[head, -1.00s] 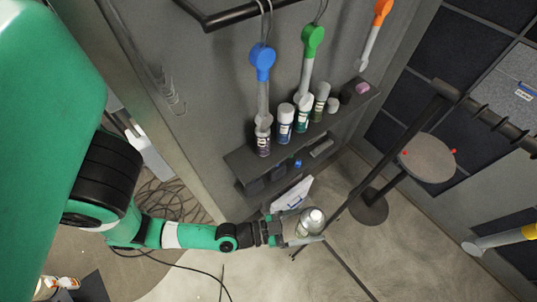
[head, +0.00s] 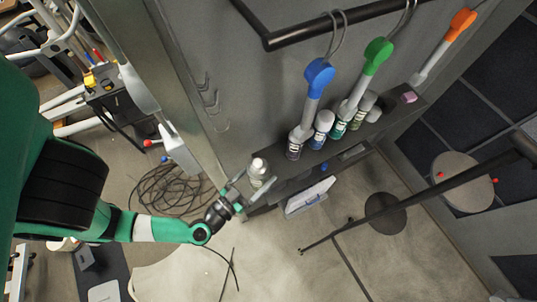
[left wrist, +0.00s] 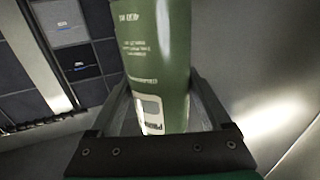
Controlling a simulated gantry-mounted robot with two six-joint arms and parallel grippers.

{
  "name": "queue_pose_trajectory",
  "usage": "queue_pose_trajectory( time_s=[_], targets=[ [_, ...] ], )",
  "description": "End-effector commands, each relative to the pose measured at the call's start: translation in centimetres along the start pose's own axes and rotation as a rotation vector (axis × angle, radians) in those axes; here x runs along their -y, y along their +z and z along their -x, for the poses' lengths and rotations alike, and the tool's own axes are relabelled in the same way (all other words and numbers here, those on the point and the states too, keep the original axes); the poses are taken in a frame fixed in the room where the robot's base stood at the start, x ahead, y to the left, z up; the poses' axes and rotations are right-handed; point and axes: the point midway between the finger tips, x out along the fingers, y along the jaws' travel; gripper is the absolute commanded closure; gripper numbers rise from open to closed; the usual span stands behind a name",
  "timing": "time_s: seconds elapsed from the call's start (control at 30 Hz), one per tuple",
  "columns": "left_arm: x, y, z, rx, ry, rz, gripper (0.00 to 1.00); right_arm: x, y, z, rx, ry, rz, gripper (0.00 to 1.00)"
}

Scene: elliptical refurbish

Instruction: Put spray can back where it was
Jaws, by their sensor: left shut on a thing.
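A spray can (head: 259,170) is held upright in my left gripper (head: 249,190), in front of the left end of a dark wall shelf. In the left wrist view the can (left wrist: 158,50) is green with white print and stands between the two fingers of the gripper (left wrist: 160,125). The dark wall shelf (head: 395,121) bears a row of several spray cans, among them a dark one (head: 294,150), a blue one (head: 321,132) and a green one (head: 339,128). The right gripper is not seen.
Blue (head: 319,78), green (head: 378,52) and orange (head: 462,20) handled tools hang above the shelf. Wall hooks (head: 210,98) are left of the shelf. A black bar (head: 440,187) crosses at right.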

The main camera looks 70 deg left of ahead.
Motion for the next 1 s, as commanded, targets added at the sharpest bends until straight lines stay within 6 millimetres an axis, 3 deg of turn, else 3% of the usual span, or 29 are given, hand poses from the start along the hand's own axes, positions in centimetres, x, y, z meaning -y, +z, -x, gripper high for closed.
queue_pose_trajectory(
  time_s=[0.37,0.4,0.7,0.77,1.0],
  targets=[
    [2.3,2.2,-4.0,0.009,-0.015,-0.005,0.85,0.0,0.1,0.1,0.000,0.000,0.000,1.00],
    [2.5,3.2,-4.8,-0.002,-0.012,-0.001,0.86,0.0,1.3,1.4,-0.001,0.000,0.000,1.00],
    [4.9,7.3,-9.6,0.002,-0.010,-0.008,0.86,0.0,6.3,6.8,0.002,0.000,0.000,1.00],
    [5.1,7.0,-10.0,0.003,-0.009,-0.007,0.86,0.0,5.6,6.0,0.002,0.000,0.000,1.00],
    [5.8,9.0,-11.7,0.005,-0.006,-0.006,0.85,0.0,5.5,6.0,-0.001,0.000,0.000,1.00]
  ],
)
